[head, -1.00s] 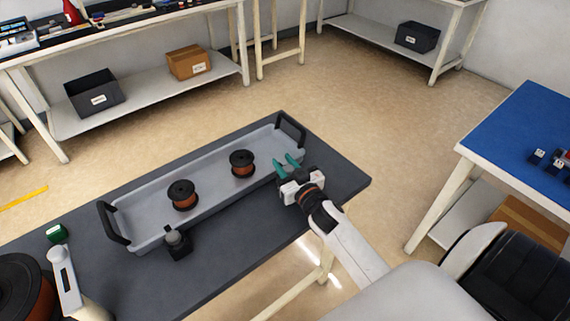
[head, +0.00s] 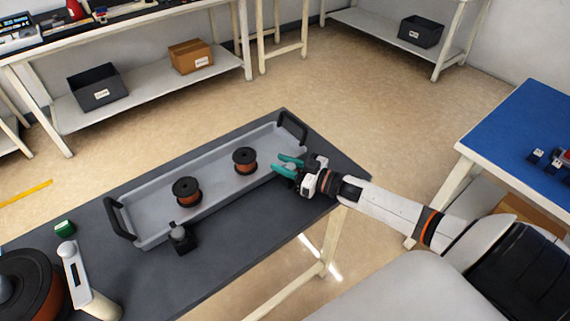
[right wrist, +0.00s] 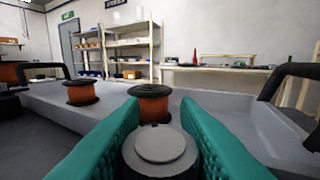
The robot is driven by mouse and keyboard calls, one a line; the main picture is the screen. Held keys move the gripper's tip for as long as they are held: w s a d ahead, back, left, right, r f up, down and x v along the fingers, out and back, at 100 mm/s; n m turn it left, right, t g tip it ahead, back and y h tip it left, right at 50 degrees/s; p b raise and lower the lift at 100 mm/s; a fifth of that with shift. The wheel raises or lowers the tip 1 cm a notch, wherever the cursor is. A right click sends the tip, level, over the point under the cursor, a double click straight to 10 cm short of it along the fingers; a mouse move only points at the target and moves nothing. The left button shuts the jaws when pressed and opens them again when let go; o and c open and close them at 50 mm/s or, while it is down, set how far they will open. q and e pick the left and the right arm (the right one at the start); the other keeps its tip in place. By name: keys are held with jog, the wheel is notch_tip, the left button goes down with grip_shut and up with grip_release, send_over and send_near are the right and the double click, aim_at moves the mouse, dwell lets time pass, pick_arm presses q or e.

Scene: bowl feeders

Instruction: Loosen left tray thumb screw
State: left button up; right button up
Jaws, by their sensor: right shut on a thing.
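A grey tray (head: 155,233) with two black end handles lies on the dark table and holds two copper-coloured spools, a left one (head: 187,191) and a right one (head: 245,160). A black block with a grey knob (head: 181,237) stands at the tray's near side, towards its left end. My right gripper (head: 282,166) is at the tray's near side, towards its right end. In the right wrist view its teal fingers are shut on a round grey knob (right wrist: 160,146), seen from close by. In the head view the gripper hides this knob. My left gripper is not in view.
A large reel (head: 28,285) and a small green block (head: 65,228) are on the left of the dark table (head: 225,262). A blue-topped table (head: 525,125) stands to the right, with open floor between. Shelved benches line the back.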

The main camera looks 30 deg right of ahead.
jog(key=shift+n+g+y, duration=0.4)
jog(key=shift+y, duration=0.1)
jog(key=o, duration=1)
jog(key=shift+c, duration=0.2)
jog(key=v, duration=1.2)
jog(key=shift+a, duration=0.1)
